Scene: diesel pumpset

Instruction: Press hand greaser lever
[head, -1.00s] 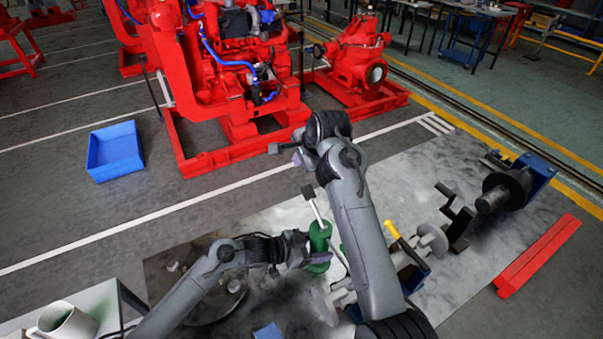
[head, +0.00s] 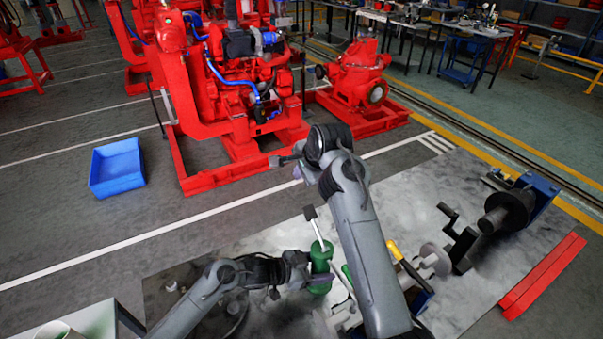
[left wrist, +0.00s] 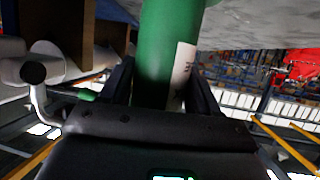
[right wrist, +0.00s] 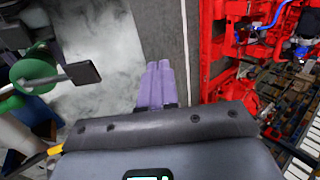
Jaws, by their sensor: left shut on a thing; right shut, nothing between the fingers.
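The hand greaser (head: 320,262) is a green cylinder with a pale lever rod that ends in a dark pad (head: 310,212). My left gripper (head: 308,270) is shut around its green body, which also fills the gap between the fingers in the left wrist view (left wrist: 165,60). My right gripper (head: 298,172) is shut and empty, above and a little left of the lever pad in the head view. In the right wrist view its purple fingertips (right wrist: 160,82) are together, and the lever pad (right wrist: 83,72) lies to their left, apart from them.
The greaser is over a grey table (head: 430,190) with a black crank (head: 458,235), a dark spool (head: 505,212) and a yellow-handled tool (head: 398,252). Red bars (head: 545,275) lie at the right edge. A blue bin (head: 116,167) and red pumpset (head: 240,110) are beyond.

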